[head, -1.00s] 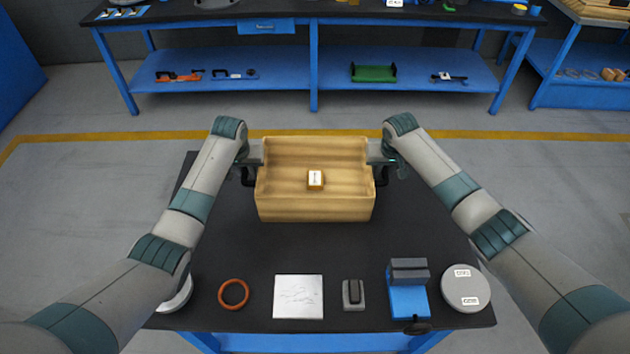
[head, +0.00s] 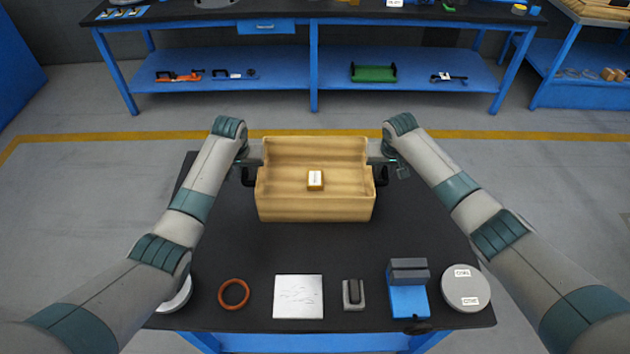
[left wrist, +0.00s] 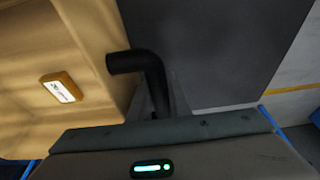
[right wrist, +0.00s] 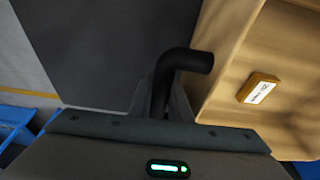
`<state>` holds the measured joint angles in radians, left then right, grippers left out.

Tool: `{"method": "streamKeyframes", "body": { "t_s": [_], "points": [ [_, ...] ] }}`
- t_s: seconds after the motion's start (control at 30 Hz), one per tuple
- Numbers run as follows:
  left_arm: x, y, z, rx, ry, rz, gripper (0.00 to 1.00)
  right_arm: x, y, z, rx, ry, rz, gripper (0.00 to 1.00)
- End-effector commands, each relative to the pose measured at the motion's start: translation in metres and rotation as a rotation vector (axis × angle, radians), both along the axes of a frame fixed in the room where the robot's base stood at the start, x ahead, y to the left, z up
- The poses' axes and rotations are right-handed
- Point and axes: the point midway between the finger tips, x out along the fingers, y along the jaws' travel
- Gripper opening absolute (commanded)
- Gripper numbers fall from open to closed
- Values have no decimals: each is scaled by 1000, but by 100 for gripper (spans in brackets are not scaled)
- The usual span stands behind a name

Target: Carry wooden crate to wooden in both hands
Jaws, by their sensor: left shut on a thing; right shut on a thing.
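The wooden crate (head: 315,208) is an open light-wood box at the far part of the dark table. A small wooden block with a white label (head: 315,180) lies inside it. My left gripper (head: 249,172) is shut on the crate's black left handle, which shows in the left wrist view (left wrist: 150,72). My right gripper (head: 380,172) is shut on the black right handle, which shows in the right wrist view (right wrist: 172,72). The crate looks level; I cannot tell whether its bottom touches the table.
On the near part of the table (head: 300,250) are an orange ring (head: 234,294), a white plate (head: 298,297), a small grey block (head: 353,294), a blue vise (head: 408,295) and a round grey disc (head: 466,288). A blue workbench (head: 315,70) stands beyond a yellow floor line.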

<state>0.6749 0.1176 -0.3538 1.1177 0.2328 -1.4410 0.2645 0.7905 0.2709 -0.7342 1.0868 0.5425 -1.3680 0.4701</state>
Motion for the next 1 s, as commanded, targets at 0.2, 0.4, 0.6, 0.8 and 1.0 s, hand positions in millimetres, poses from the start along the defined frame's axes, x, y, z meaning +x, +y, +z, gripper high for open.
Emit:
{"method": "streamKeyframes", "body": {
  "t_s": [0.2, 0.4, 0.6, 0.8, 1.0],
  "points": [
    [0, 0, 1, 0, -1, 0, 0, 0, 0, 0, 0, 0, 1, 0],
    [1, 0, 2, 0, -4, 0, 0, 1, 0, 2, 1, -3, 1, 0],
    [1, 0, 5, 0, -4, 0, 0, 1, 0, 5, 1, -2, 1, 0],
    [1, 0, 14, 0, -4, 0, 0, 1, 0, 13, 1, -2, 1, 0],
    [1, 0, 27, 0, -4, 0, 0, 1, 0, 27, 1, -2, 1, 0]
  ]
}}
